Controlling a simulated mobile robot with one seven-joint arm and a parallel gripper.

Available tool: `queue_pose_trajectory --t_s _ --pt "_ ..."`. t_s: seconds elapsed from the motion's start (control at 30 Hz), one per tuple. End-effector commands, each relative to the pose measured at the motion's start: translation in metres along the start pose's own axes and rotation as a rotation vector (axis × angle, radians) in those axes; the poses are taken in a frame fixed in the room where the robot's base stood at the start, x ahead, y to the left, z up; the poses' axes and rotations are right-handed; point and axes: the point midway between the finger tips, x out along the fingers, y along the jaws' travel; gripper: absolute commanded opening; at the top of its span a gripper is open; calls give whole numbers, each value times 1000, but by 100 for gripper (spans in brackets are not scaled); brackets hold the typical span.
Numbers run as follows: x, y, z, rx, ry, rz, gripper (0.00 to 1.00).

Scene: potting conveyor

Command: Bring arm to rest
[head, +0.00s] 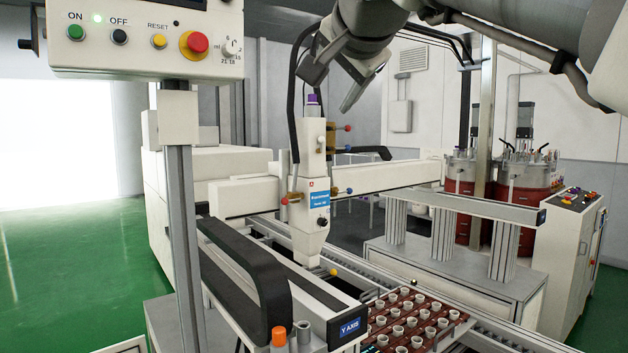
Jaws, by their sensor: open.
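My gripper (332,82) is at the top middle of the head view, raised above the conveyor and in front of the back wall. Its two fingers are spread apart and nothing shows between them. My arm comes in from the upper right corner and crosses the top of the view. The gripper appears apart from the machine around it, though it overlaps the dispensing head's hoses in the picture.
A control panel (130,60) on a post stands close at left. The white dispensing head (311,215) hangs over the conveyor. A brown tray (385,347) of several small cups lies at lower right. Red tanks (527,200) and a cabinet (568,262) stand at right.

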Motion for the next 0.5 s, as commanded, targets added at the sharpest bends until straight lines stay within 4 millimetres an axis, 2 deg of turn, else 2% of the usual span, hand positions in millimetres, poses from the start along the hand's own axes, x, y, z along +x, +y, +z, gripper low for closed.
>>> queue_pose_trajectory --t_s 0.03,0.27,0.5 --pt "0 23 4 -33 -19 35 62" --pt "-4 116 37 -208 -127 159 62" --pt "-21 209 90 -386 -257 263 62"
